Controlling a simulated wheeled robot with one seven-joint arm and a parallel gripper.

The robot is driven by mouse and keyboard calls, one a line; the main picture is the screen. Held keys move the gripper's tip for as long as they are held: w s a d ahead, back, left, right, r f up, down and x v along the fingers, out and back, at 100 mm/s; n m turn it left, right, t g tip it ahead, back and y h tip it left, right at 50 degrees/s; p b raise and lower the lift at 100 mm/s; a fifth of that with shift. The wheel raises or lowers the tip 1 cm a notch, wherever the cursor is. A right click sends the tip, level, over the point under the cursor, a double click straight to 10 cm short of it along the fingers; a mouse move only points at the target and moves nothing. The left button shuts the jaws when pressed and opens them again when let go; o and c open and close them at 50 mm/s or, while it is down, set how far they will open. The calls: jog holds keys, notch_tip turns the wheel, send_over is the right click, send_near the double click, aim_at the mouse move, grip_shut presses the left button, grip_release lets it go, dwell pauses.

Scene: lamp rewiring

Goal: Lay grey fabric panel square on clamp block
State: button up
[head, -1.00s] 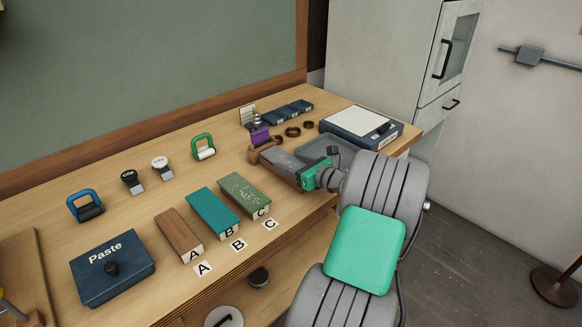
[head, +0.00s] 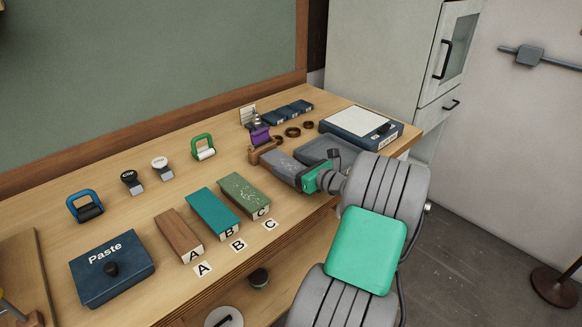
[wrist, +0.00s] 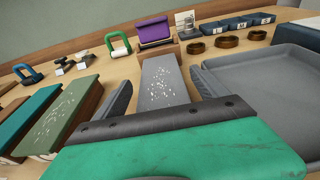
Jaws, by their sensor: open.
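The grey fabric panel (wrist: 165,85), a long strip with white specks, lies between my gripper's fingers in the wrist view. Its far end meets a brown wooden block (head: 259,155), which I take for the clamp block; it also shows in the wrist view (wrist: 167,49). The panel seems to lie along the top of the block, but the fingers and palm hide most of its sides and near end. My gripper (wrist: 162,82) is open, with one finger on each side of the panel.
A grey tray (wrist: 265,80) is close on the right, with several brown rings (head: 292,132) behind. Blocks A (head: 178,235), B (head: 212,213) and C (head: 245,194) lie to the left.

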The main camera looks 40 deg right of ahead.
jog(key=s, duration=0.4)
jog(key=s+r, duration=0.1)
jog(key=s, duration=0.2)
jog(key=s+r, duration=0.1)
jog(key=s, duration=0.3)
jog(key=shift+s+d+r, duration=0.15)
jog(key=shift+s, duration=0.15)
